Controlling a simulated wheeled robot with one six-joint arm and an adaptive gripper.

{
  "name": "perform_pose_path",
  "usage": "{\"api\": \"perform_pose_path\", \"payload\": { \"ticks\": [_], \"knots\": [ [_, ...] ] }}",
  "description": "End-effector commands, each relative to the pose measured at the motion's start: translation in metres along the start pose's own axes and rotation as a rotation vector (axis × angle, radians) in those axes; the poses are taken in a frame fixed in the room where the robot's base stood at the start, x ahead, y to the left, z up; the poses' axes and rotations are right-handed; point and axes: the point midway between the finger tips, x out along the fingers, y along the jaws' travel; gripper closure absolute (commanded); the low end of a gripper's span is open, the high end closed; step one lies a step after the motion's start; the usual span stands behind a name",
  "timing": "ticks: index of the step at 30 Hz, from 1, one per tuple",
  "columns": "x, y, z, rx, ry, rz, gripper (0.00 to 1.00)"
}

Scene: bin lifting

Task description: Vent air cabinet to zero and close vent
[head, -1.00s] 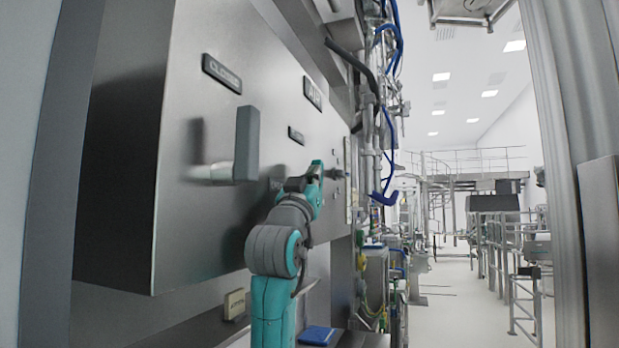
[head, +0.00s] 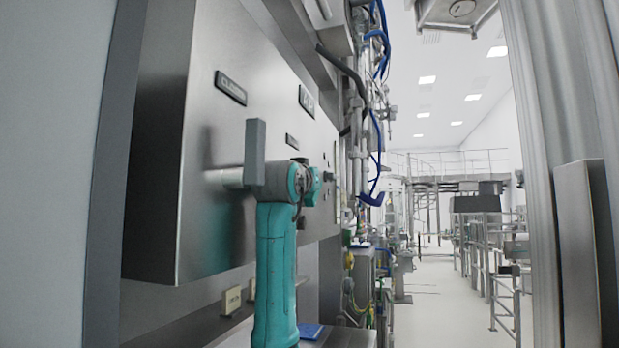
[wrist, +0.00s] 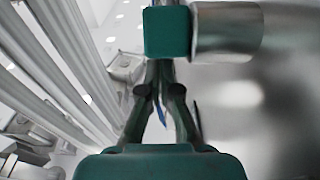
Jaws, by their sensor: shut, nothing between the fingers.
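The steel air cabinet (head: 215,140) stands at left with a "CLOSED" label (head: 230,87) on its face. Its grey vent handle (head: 255,152) stands upright on a round metal shaft (head: 226,178). In the wrist view, a teal-looking block (wrist: 167,33) on a metal cylinder (wrist: 228,30) appears to be this handle. My gripper (wrist: 160,68) is shut and empty, its fingertips just below the block in the picture. I cannot tell whether they touch it. In the head view my arm is just right of the handle and my fingertips are hidden.
A second label (head: 306,101) and a smaller plate (head: 292,140) sit farther along the panel. Blue hoses (head: 375,160) and pipes hang beyond the cabinet. A steel post (head: 535,170) stands at right. Open floor (head: 440,300) lies between.

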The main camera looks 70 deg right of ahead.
Motion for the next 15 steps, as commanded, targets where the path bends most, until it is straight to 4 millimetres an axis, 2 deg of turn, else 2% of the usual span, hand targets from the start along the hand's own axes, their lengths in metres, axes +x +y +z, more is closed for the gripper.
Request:
{"api": "perform_pose_path", "payload": {
  "ticks": [2,15],
  "knots": [
    [0.005,0.000,0.002,-0.001,-0.047,0.000,1.00],
    [0.021,0.000,0.013,-0.001,-0.039,0.000,1.00]
  ]
}}
